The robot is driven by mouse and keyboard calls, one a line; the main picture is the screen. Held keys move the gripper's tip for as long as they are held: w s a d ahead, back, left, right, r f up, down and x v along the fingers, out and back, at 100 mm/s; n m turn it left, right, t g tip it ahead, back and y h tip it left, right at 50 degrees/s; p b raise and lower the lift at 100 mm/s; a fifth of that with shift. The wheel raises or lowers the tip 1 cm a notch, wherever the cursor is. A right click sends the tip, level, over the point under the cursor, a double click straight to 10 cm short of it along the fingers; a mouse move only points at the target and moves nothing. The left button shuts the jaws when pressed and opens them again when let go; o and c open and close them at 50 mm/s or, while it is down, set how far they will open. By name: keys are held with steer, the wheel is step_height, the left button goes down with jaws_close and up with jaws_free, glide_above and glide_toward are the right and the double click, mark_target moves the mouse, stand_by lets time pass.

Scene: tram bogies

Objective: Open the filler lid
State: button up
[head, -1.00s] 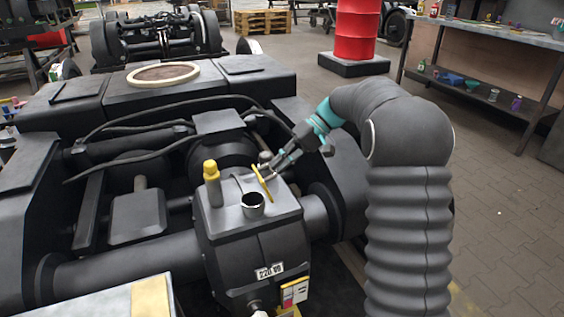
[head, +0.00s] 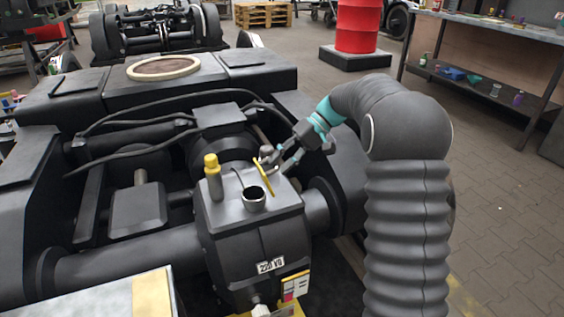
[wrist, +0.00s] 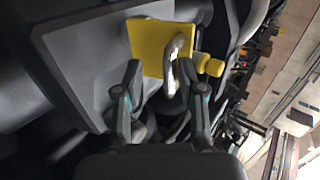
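The gearbox housing (head: 228,205) has an open, round filler neck (head: 254,200) on top. The yellow filler lid (head: 264,176) stands steeply up behind the neck, clear of its mouth. My gripper (head: 277,160) is just behind and right of the lid, with its fingers spread. In the wrist view the yellow lid (wrist: 150,45) is ahead of my open gripper (wrist: 163,88), and a light-grey curved piece (wrist: 171,72) shows between the fingers in front of the lid. I cannot tell whether a finger touches the lid.
A yellow-capped post (head: 213,178) stands left of the neck; its cap also shows in the wrist view (wrist: 210,66). Black hoses (head: 135,125) and the bogie frame (head: 330,180) surround the housing. A workbench (head: 490,35) and red drum (head: 357,25) stand beyond open floor.

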steer(key=v, duration=1.2)
step_height(320, 180, down, 7)
steer(key=w+d+m+t+h, duration=0.1)
steer(key=w+d+m+h, duration=0.1)
steer(key=m, duration=0.1)
steer(key=s+d+f+m+t+h, duration=0.1)
steer(key=s+f+m+h, duration=0.15)
steer(key=s, duration=0.35)
steer(key=s+r+n+t+h, duration=0.1)
steer(key=s+r+t+h, duration=0.1)
steer(key=s, duration=1.3)
steer(key=s+a+r+n+t+h, duration=0.1)
steer(key=s+r+t+h, duration=0.1)
steer(key=s, duration=1.4)
steer(key=shift+a+t+h, duration=0.25)
steer(key=shift+t+h, duration=0.3)
steer(key=shift+t, duration=0.75)
